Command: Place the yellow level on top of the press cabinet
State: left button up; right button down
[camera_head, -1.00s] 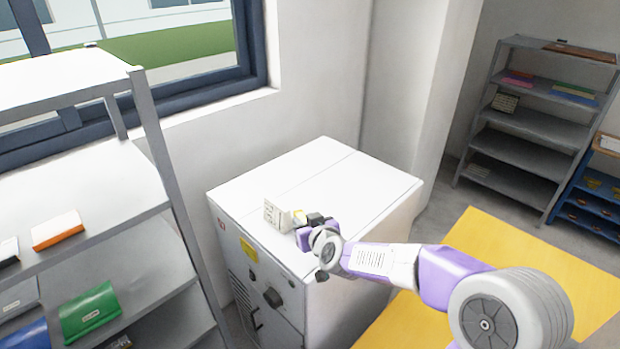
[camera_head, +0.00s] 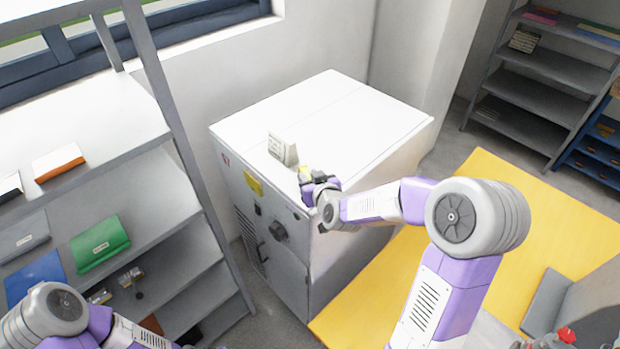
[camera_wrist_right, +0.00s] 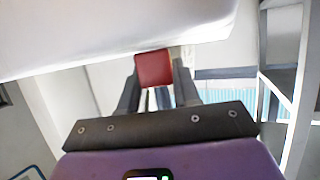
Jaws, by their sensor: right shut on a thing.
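The press cabinet (camera_head: 330,108) is a grey-white box with a flat white top and knobs and a yellow label on its front. In the wrist view, a red end face (camera_wrist_right: 153,68) shows between the fingers of my right gripper (camera_wrist_right: 156,88). Most of the held thing is hidden, and I cannot tell whether it touches the top. My left arm shows at the lower left, but its gripper is out of view.
A small pale block (camera_head: 282,149) with dark marks stands on the cabinet top just left of the right gripper. The rest of the top is clear. A grey shelf (camera_head: 165,212) with binders stands close on the left. A yellow floor area (camera_head: 480,215) lies on the right.

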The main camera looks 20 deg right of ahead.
jog(key=shift+f+b, duration=0.2)
jog(key=shift+b, duration=0.1)
jog(key=c, duration=0.8)
grip_release()
jog(key=shift+r, duration=0.1)
jog(key=shift+r+p, duration=0.25)
jog(key=shift+p, duration=0.15)
jog(key=b+v, duration=0.2)
jog(key=v, duration=1)
jog(key=shift+f, duration=0.1)
